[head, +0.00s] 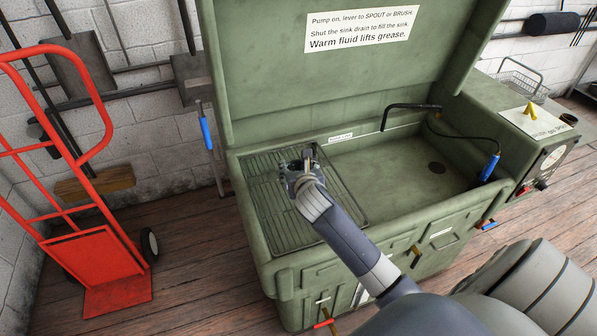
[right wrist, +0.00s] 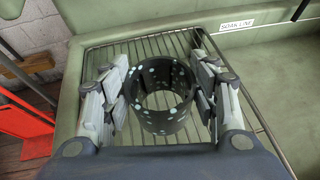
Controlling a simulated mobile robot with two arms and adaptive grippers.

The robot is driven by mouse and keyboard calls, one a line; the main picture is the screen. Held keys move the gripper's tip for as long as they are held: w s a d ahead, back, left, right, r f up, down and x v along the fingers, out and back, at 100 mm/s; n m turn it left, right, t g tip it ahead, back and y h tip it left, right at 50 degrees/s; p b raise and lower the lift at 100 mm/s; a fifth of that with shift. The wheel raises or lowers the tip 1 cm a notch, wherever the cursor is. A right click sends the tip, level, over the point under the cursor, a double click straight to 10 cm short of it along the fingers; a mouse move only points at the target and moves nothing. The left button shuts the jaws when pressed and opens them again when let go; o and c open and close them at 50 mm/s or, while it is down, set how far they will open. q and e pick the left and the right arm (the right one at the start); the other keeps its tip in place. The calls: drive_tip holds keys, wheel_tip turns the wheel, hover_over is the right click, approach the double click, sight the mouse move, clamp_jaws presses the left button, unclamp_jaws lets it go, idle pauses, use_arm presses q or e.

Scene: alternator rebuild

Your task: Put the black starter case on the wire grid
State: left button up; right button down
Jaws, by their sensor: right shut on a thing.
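The black starter case (right wrist: 163,120) is a short, hollow dark ring with pale specks on its wall, seen in the right wrist view. My right gripper (right wrist: 161,98) has its fingers on both sides of the case and is shut on it. The wire grid (right wrist: 150,47) lies behind and below the case. In the head view, my right gripper (head: 299,174) is over the wire grid (head: 272,222) in the left part of the green washer. The case is small and partly hidden there. I cannot tell whether it touches the grid. My left gripper is not in view.
The sink basin (head: 400,185) is right of the grid, with a black spout (head: 400,107) at its back. The raised green lid (head: 320,75) stands behind. A red hand truck (head: 95,262) stands on the left. Much of the grid around the case is bare.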

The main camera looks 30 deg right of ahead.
drive_tip(key=shift+w+d, duration=0.55)
drive_tip(key=shift+w, duration=0.25)
wheel_tip(320, 180, down, 3)
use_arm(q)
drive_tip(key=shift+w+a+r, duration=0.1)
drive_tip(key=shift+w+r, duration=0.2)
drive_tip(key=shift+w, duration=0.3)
use_arm(e)
drive_tip(key=shift+f, duration=0.2)
drive_tip(key=shift+f, duration=0.1)
drive_tip(key=c, duration=0.6)
unclamp_jaws()
drive_tip(key=shift+f, duration=0.2)
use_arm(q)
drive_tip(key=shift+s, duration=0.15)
